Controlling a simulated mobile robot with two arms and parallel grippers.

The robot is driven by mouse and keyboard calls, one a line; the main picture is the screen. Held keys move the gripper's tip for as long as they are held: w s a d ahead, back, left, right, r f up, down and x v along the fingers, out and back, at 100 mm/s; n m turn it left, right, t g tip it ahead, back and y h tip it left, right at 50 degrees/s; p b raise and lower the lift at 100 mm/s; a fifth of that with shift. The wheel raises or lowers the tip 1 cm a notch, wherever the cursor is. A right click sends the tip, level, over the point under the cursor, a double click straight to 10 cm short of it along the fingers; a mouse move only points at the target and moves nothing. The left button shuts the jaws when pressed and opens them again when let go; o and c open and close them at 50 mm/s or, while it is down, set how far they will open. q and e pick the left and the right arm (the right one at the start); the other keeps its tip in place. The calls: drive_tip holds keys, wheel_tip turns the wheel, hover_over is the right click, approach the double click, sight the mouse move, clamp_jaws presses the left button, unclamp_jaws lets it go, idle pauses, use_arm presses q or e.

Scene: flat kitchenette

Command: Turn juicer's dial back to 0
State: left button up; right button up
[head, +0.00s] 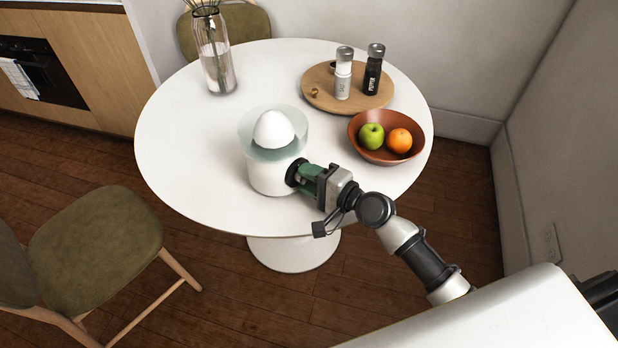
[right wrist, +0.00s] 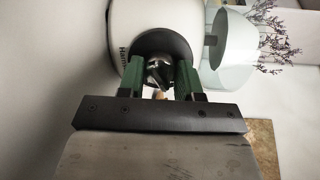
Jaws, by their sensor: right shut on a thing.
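The juicer (head: 268,178) stands on the round white table, with a white body, a clear bowl and a white cone on top. Its dark dial (head: 294,173) is on the side facing my right gripper. My right gripper (head: 302,176) reaches in from the right, its green fingers shut on the dial. In the right wrist view, the juicer (right wrist: 122,35) lies sideways, and the fingers of my right gripper (right wrist: 160,80) close around the metallic dial (right wrist: 158,70). The dial's markings cannot be read. My left gripper is not in view.
A brown bowl (head: 418,149) with a green apple (head: 371,136) and an orange (head: 399,141) sits right of the juicer. A wooden tray (head: 322,94) with two shakers is behind. A glass vase (head: 216,62) stands at the back left. The table's left part is clear.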

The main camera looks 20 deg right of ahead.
drive_tip(key=n, duration=0.2)
drive_tip(key=shift+n+h, duration=0.3)
drive_tip(key=shift+n, duration=0.1)
drive_tip(key=shift+n+p, duration=0.6)
drive_tip(key=shift+n, duration=0.6)
drive_tip(key=n+p, duration=0.1)
drive_tip(key=n, duration=0.2)
drive_tip(key=shift+s+r+h+p, duration=0.1)
drive_tip(key=shift+h+p, duration=0.2)
drive_tip(key=shift+h, duration=0.1)
drive_tip(key=shift+a+n+h+p, duration=0.1)
drive_tip(key=shift+n+h+p, duration=0.2)
drive_tip(key=shift+n+p, duration=0.95)
drive_tip(key=shift+n+b, duration=0.4)
drive_tip(key=shift+n, duration=0.15)
drive_tip(key=o, duration=0.9)
